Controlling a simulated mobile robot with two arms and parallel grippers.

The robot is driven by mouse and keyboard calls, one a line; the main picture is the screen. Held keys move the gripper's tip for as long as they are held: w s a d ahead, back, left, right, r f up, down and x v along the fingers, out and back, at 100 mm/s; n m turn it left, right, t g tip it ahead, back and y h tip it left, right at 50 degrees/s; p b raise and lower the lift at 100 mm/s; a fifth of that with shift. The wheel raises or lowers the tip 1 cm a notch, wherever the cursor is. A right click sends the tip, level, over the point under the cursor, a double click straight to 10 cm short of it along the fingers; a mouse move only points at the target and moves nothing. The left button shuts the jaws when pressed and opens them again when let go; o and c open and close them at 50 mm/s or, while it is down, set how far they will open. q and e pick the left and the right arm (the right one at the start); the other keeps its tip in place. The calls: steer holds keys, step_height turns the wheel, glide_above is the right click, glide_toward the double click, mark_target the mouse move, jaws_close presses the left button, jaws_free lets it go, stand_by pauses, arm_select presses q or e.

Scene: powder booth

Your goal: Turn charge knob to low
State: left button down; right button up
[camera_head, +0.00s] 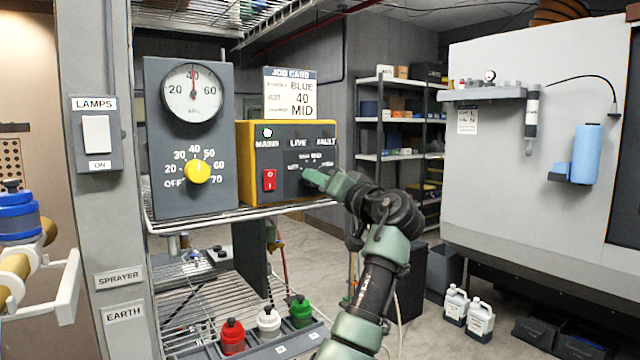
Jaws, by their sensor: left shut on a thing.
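The charge knob is on the dark front of the yellow-cased control box (244,165), at its lower right. My left gripper (312,179) is at the knob and hides it, so its pointer cannot be read. The gripper is shut on the knob. Small, blurred position labels (317,156) show around the knob above the gripper. My right gripper is not in view.
The box stands on a wire shelf beside a grey panel (150,130) with a gauge (192,93) and a yellow knob (197,171). A red switch (269,180) is left of my gripper.

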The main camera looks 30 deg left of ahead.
arm_select(q)
steer(key=c, duration=0.9)
jaws_free()
steer(key=shift+f, duration=0.1)
steer(key=shift+d, duration=0.1)
steer(key=b+v, duration=0.2)
steer(key=v, duration=0.5)
steer(key=shift+s+d, duration=0.2)
steer(key=shift+d, duration=0.05)
